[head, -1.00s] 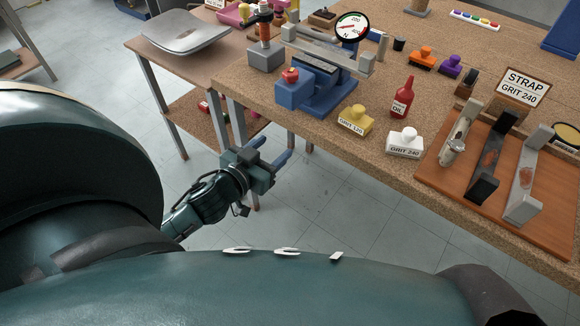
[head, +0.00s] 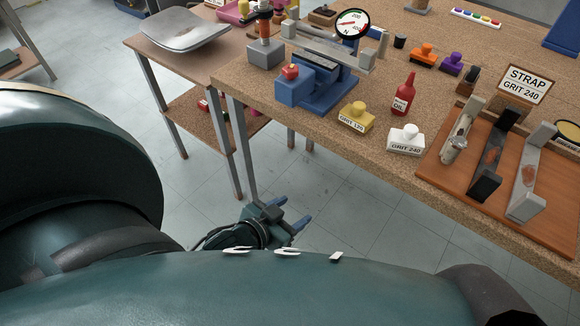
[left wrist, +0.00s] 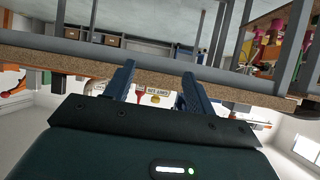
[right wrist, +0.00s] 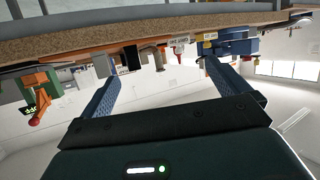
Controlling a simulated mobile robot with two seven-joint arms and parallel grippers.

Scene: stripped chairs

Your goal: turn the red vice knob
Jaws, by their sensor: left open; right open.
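The red vice knob (head: 290,71) sits on the front of the blue vice (head: 318,90), near the bench's left front edge. My left gripper (head: 288,213) is open and empty in the head view. It is in front of the bench and below its top, well apart from the knob. Its open fingers (left wrist: 158,70) also show in the left wrist view, with nothing between them. My right gripper (right wrist: 160,70) is open and empty in the right wrist view and is out of the head view. The blue vice (right wrist: 235,47) appears upside down beyond its right finger.
The cork-topped bench (head: 270,101) has a yellow grit block (head: 356,117), a red oil bottle (head: 403,95) and a white grit block (head: 406,140) right of the vice. The floor before the bench is clear.

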